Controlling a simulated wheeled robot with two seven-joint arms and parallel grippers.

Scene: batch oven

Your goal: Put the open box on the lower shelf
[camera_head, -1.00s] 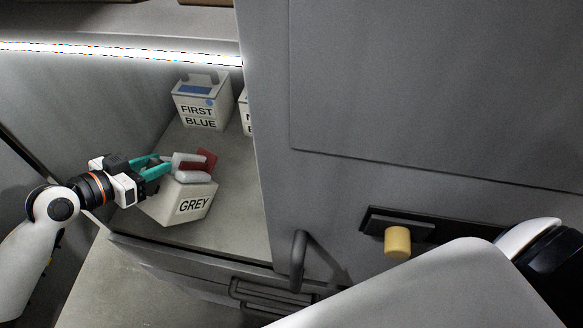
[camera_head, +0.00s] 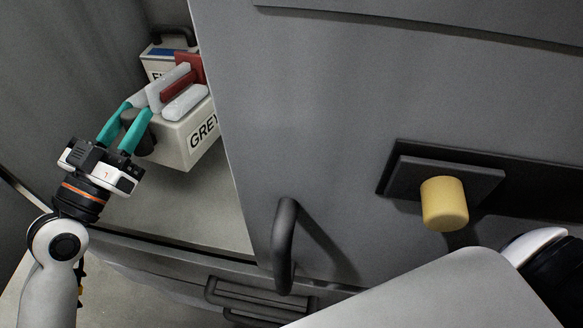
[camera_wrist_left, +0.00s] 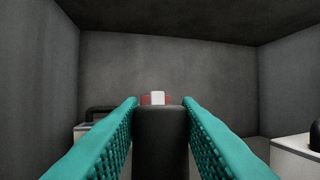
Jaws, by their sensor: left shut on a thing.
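The open box (camera_head: 178,143) is pale with a GREY label, and red and white blocks (camera_head: 185,103) stick out of its top. It is inside the oven chamber, in front of the FIRST BLUE box. My left gripper (camera_head: 137,117) is shut on its dark handle, which fills the gap between the teal fingers in the left wrist view (camera_wrist_left: 160,130). The box looks raised, but its clearance from the floor is hard to judge. The lower shelf cannot be clearly told apart from the chamber floor (camera_head: 190,205). My right gripper is out of view.
The FIRST BLUE box (camera_head: 155,62) stands behind, mostly covered. Another white box (camera_wrist_left: 298,155) shows at right in the wrist view. A large grey door panel (camera_head: 340,100) with a dark handle (camera_head: 285,245) and yellow knob (camera_head: 444,204) hides the chamber's right side.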

